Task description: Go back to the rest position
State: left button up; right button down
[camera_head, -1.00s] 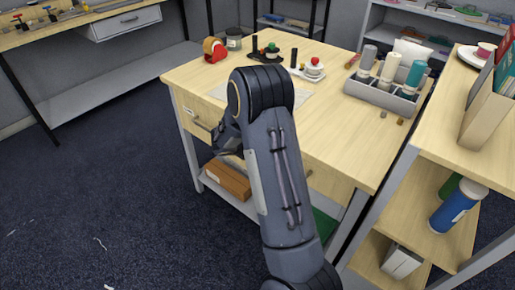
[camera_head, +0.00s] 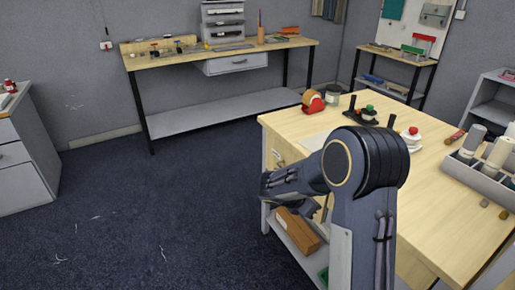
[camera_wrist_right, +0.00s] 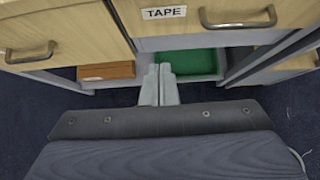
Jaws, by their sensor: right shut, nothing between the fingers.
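My right gripper (camera_wrist_right: 160,72) shows in the right wrist view with its two pale fingers together and nothing between them. It points at the front of the wooden workbench, below the drawer labelled TAPE (camera_wrist_right: 205,40), in front of the lower shelf. In the head view my bent right arm stands in front of the workbench (camera_head: 440,225), and its forearm reaches left past the bench's left edge. The fingers cannot be made out there. My left gripper is in neither view.
A brown box (camera_wrist_right: 106,72) and a green tray (camera_wrist_right: 190,62) are on the lower shelf. A red tape dispenser (camera_head: 313,102) and a grey bottle holder (camera_head: 484,177) stand on the bench top. The dark floor (camera_head: 160,205) left of the bench is clear.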

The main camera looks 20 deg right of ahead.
jog(key=s+a+r+m+t+y+p, duration=0.2)
jog(key=s+a+r+m+y, duration=0.4)
jog(key=s+a+m, duration=0.4)
jog(key=s+a+r+m+t+y+p, duration=0.2)
jog(key=s+a+r+m+t+y, duration=0.1)
jog(key=s+a+r+m+y, duration=0.4)
jog(key=s+a+m, duration=0.3)
jog(key=s+a, duration=0.1)
jog(key=s, duration=0.1)
jog(key=shift+s+r+m, duration=0.3)
jog(key=shift+s, duration=0.05)
